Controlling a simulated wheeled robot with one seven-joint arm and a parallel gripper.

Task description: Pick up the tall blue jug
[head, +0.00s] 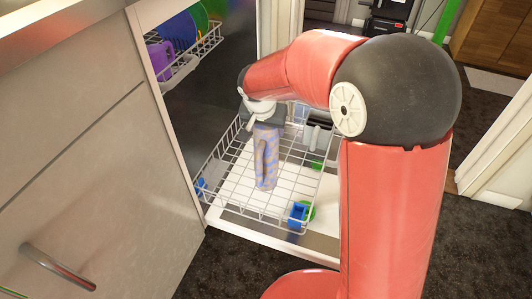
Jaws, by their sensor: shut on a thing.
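My gripper (264,125) points down over the pulled-out lower rack. It is shut on a tall, slim, mottled blue-grey thing that I take to be the tall blue jug (266,160). The jug hangs upright below the gripper, over the middle of the rack. My fingertips are hard to make out against it. I cannot tell whether its bottom touches the wires.
The white wire rack (233,183) holds a small blue item (298,213) beside a green one (310,210) at its front right. An upper rack (196,55) holds purple, blue and green dishes. A cabinet front (80,170) stands close on the left.

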